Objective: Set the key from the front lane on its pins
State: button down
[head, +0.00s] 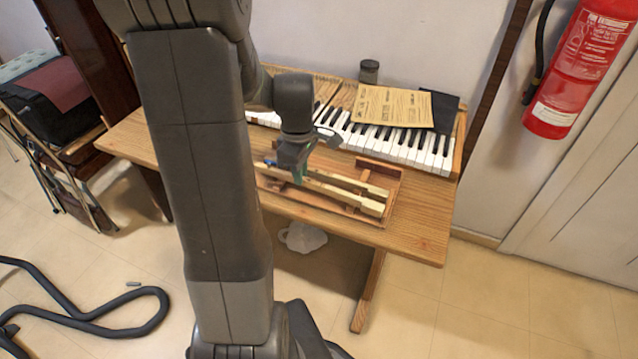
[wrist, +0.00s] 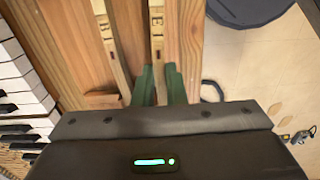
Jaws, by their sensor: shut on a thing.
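A shallow wooden tray (head: 394,178) lies on the table in front of the keyboard. Two long pale wooden keys lie lengthwise in it, a rear key (head: 350,181) and a front key (head: 345,198). My gripper (head: 298,178) reaches down over the tray's left part. In the wrist view its green fingers (wrist: 161,86) stand on either side of the front key (wrist: 157,38), which bears dark letter marks, and are shut on it. The rear key (wrist: 99,22) is apart, to the left there. The pins cannot be made out.
The keyboard (head: 405,149) runs behind the tray, with exposed wooden key sticks (head: 325,90) behind its white keys. A yellowed sheet (head: 392,105) lies on a dark folder, and a jar (head: 369,71) stands at the back. Bare table (head: 425,215) lies right of the tray.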

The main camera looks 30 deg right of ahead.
jog(key=shift+r+p, duration=2.7)
jog(key=shift+r, duration=0.8)
jog(key=shift+f, duration=0.1)
